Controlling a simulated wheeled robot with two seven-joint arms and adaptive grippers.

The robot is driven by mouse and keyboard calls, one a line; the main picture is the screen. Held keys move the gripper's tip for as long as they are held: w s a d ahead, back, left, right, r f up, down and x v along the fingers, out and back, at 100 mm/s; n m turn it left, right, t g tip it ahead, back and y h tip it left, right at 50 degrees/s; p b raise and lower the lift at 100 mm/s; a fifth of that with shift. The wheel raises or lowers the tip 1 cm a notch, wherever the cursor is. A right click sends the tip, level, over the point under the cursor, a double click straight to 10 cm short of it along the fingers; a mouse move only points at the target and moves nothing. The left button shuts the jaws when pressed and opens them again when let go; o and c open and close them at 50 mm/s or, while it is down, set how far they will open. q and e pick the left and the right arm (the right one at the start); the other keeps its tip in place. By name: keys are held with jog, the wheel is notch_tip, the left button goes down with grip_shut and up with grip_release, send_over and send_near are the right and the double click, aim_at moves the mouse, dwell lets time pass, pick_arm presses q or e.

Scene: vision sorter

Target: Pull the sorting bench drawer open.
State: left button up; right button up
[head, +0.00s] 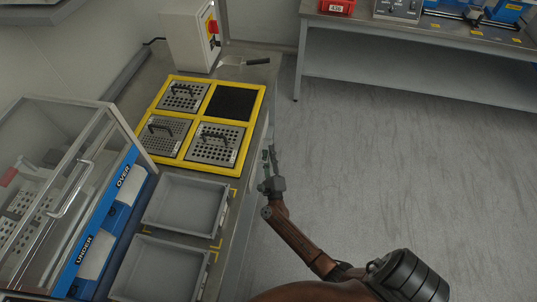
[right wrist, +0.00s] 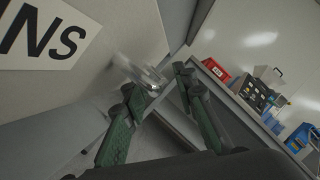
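The sorting bench (head: 236,208) runs down the left-centre of the head view. Its drawer front is hidden from above there. In the right wrist view a pale panel (right wrist: 115,30) fills the upper left, with a label (right wrist: 50,38) ending in "NS". A shiny metal piece, seemingly a handle (right wrist: 148,75), sits on the panel near my fingertips. My right gripper (head: 269,156) is beside the bench's right edge. In the right wrist view its green fingers (right wrist: 157,84) stand apart; the metal piece shows between their tips. I cannot tell whether they touch it. My left gripper is out of view.
On the bench are a yellow frame (head: 160,104) with perforated plates, two grey trays (head: 193,177), (head: 135,268), and a clear-lidded box (head: 107,118). A second bench (head: 400,31) stands at the back right. The floor (head: 400,160) right of my arm is clear.

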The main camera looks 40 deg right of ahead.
grip_shut()
dwell(0.7)
